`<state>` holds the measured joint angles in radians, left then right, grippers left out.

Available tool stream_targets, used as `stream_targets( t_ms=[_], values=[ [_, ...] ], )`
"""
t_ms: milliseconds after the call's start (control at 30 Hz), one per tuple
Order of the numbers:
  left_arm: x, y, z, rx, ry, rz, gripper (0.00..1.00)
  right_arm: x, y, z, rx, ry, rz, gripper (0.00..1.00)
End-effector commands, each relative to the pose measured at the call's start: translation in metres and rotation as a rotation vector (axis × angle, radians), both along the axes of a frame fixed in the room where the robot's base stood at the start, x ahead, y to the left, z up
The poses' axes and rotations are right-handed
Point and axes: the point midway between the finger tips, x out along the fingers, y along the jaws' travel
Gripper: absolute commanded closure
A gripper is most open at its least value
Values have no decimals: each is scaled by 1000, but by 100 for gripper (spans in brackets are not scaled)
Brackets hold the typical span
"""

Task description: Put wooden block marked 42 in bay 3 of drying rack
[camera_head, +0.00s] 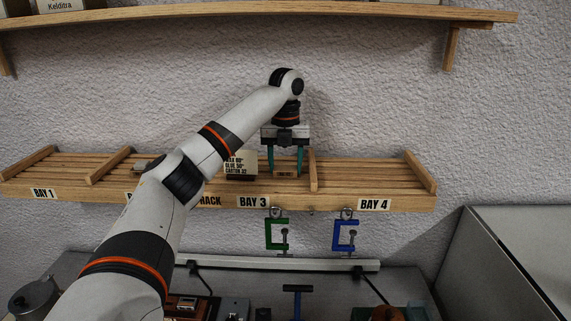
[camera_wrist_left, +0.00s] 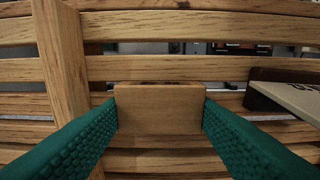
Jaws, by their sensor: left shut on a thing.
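The drying rack (camera_head: 402,203) is a slatted wooden shelf on the wall, with upright dividers and bay labels along its front. My left gripper (camera_head: 285,163) points down over bay 3, behind the BAY 3 label (camera_head: 253,202). Its teal fingers are shut on a small wooden block (camera_head: 284,174). In the left wrist view the block (camera_wrist_left: 160,108) is between both fingertips, close over the slats. I cannot tell whether it touches them. The number on the block is too small to read. My right gripper is not in view.
A divider (camera_head: 313,171) stands just right of the block. A small card on a dark stand (camera_head: 240,164) stands to its left, in the same bay. Green (camera_head: 275,235) and blue (camera_head: 345,235) clamps hang below the rack. Bay 4 looks empty. My arm hides part of the rack.

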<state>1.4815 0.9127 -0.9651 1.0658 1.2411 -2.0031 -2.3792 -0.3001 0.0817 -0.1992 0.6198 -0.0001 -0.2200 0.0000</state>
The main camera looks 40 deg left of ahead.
Motion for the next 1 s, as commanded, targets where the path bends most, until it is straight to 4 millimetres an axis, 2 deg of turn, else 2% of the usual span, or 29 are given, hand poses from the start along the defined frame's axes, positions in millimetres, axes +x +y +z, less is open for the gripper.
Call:
stream_targets(
  t_ms=[33,467,500,600,867,1000],
  values=[
    [1,1,0,-1,1,0,68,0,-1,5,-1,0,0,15],
    [2,1,-6,0,0,0,68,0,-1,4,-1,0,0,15],
    [2,2,-6,0,-1,0,40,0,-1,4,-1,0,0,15],
    [2,2,-6,0,-1,0,25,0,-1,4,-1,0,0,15],
    [2,2,-5,1,-1,0,25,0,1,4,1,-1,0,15],
    [2,1,3,1,-2,0,25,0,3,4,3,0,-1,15]
  ],
)
